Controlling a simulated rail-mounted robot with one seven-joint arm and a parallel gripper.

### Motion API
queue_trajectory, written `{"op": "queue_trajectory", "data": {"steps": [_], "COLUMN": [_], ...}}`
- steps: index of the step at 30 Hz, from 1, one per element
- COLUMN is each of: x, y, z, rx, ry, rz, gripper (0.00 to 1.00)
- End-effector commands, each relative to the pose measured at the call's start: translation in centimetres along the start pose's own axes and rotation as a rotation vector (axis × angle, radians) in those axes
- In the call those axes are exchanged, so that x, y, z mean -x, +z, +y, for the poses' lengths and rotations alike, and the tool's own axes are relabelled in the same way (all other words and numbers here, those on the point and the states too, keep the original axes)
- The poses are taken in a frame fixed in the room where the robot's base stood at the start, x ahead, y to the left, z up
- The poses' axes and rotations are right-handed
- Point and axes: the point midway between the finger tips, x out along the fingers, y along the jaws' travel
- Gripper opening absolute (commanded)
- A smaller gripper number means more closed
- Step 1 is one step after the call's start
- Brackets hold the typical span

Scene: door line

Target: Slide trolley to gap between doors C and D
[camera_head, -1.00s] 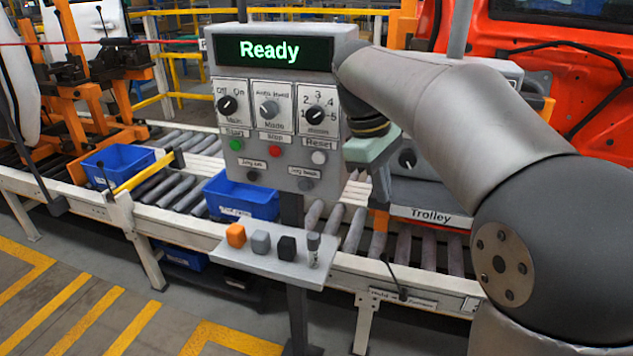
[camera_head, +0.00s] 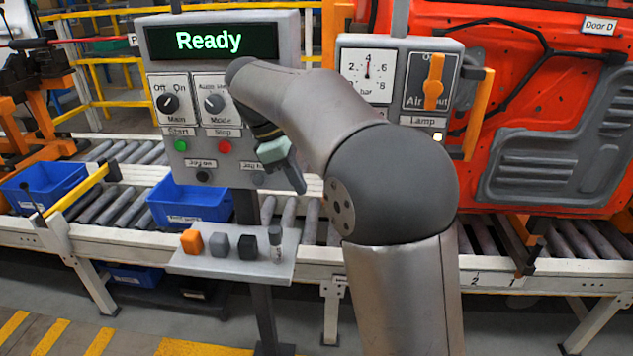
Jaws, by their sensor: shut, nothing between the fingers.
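A grey unit (camera_head: 402,62) with a pressure gauge, an orange lever, a lamp and an orange side handle (camera_head: 480,112) stands right of the Ready console. It appears to be the trolley; its lower part is hidden behind my arm, and no trolley label shows now. The orange-red door D (camera_head: 550,125) hangs at the right, labelled at its top right. I see no label for door C. My gripper (camera_head: 297,178) is shut and empty, in front of the console's lower right edge, left of the grey unit and apart from its handle.
The console (camera_head: 222,90) reads Ready and has knobs and buttons. Its shelf (camera_head: 205,262) holds several small blocks and a small cylinder. Blue bins (camera_head: 190,203) sit at the roller conveyor (camera_head: 130,208). Yellow-striped floor is clear at lower left.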

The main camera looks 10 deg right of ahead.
Motion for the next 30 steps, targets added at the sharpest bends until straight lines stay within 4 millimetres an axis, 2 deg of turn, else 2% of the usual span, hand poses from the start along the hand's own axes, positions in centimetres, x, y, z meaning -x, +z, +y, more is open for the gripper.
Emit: {"op": "queue_trajectory", "data": {"steps": [1, 3, 7, 23, 26, 30], "x": [0.0, -0.4, -0.9, -1.3, -1.6, -2.7], "y": [1.2, 2.1, 3.2, 3.9, 4.8, 7.7], "z": [0.0, 0.0, 0.0, 0.0, 0.1, 0.3], "rx": [-0.005, -0.004, -0.003, -0.003, -0.010, -0.029], "ry": [0.001, 0.001, 0.001, 0.001, -0.001, -0.010], "rz": [0.001, 0.001, 0.001, 0.001, 0.001, -0.001], "gripper": [0.00, 0.00, 0.00, 0.00, 0.00, 0.00]}}
